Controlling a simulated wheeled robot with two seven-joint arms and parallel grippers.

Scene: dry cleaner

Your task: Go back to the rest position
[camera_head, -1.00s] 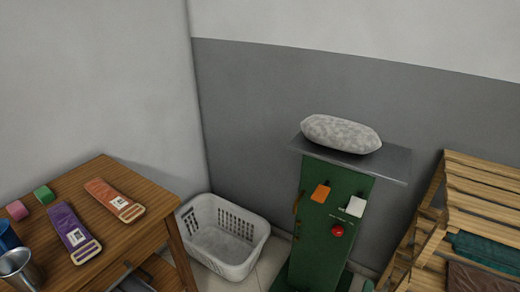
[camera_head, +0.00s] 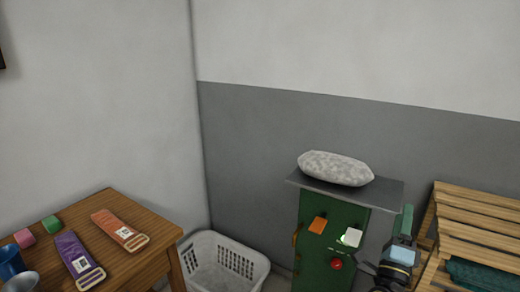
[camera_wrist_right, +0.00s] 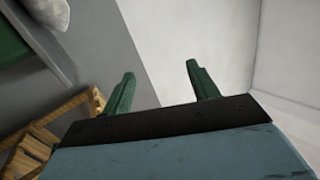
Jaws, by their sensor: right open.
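My right gripper (camera_head: 404,225) has its green fingers up at the lower right of the head view, in front of the wooden slatted rack and to the right of the green cabinet. In the right wrist view its two green fingers (camera_wrist_right: 162,85) stand apart with nothing between them, and wall shows behind them. My left gripper is in neither view.
A green cabinet (camera_head: 326,262) with orange, white and red controls bears a grey top with a pale cushion (camera_head: 336,168). A slatted wooden rack (camera_head: 480,212) stands right. A white basket (camera_head: 250,262) is on the floor. A wooden table (camera_head: 150,222) at left holds purple and orange packets.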

